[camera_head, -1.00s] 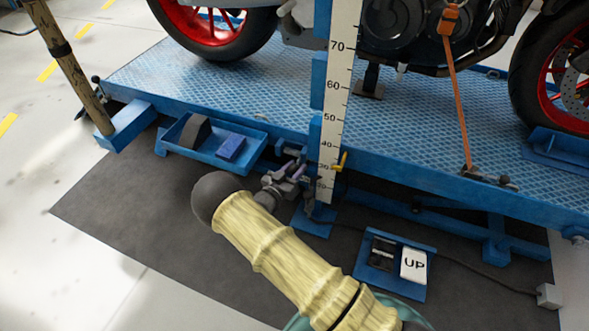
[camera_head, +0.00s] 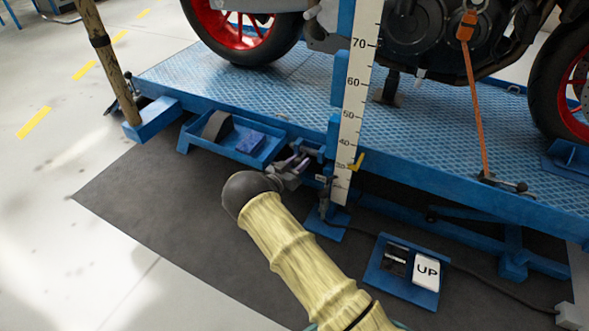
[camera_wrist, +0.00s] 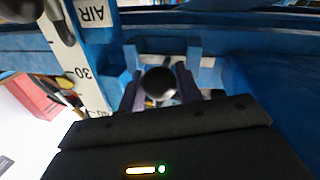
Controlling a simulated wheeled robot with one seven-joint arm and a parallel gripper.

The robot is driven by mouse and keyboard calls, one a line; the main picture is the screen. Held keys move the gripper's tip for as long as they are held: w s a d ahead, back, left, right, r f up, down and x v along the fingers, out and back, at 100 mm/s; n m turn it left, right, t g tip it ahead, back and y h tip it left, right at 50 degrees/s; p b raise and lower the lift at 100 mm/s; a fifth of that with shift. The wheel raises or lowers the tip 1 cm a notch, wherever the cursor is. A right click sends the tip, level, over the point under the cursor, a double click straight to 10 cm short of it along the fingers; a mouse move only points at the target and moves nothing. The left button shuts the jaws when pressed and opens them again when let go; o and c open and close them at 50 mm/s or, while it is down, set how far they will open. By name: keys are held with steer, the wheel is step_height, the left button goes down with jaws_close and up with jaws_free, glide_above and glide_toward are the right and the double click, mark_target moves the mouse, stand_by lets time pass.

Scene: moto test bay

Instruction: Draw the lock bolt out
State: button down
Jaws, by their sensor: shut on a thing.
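My gripper (camera_head: 297,163) is at the front edge of the blue lift table, just left of the white height scale. In the wrist view its two purple-grey fingers (camera_wrist: 159,88) close on either side of a round dark knob, which I take for the lock bolt (camera_wrist: 158,82). The knob sits between the fingers, in front of a blue bracket (camera_wrist: 165,58). The bolt's shaft is hidden behind the knob. In the head view the bolt is too small and covered to make out.
The height scale (camera_head: 352,125) stands close right of my gripper, with a small yellow handle (camera_head: 357,162) beside it. A blue tray (camera_head: 265,151) hangs at left. A pedal box marked UP (camera_head: 412,290) lies on the dark mat (camera_head: 150,215). A motorcycle stands on the lift table (camera_head: 440,135).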

steer(key=shift+a+f, duration=0.1)
steer(key=shift+a, duration=0.05)
steer(key=c, duration=1)
jaws_free()
steer(key=shift+w+a, duration=0.1)
steer(key=shift+w, duration=0.15)
steer(key=shift+s+a+p, duration=0.3)
steer(key=shift+s+p, duration=0.05)
steer(key=shift+s, duration=0.15)
steer(key=p+v, duration=0.6)
steer(key=v, duration=1)
steer(key=shift+p, duration=0.4)
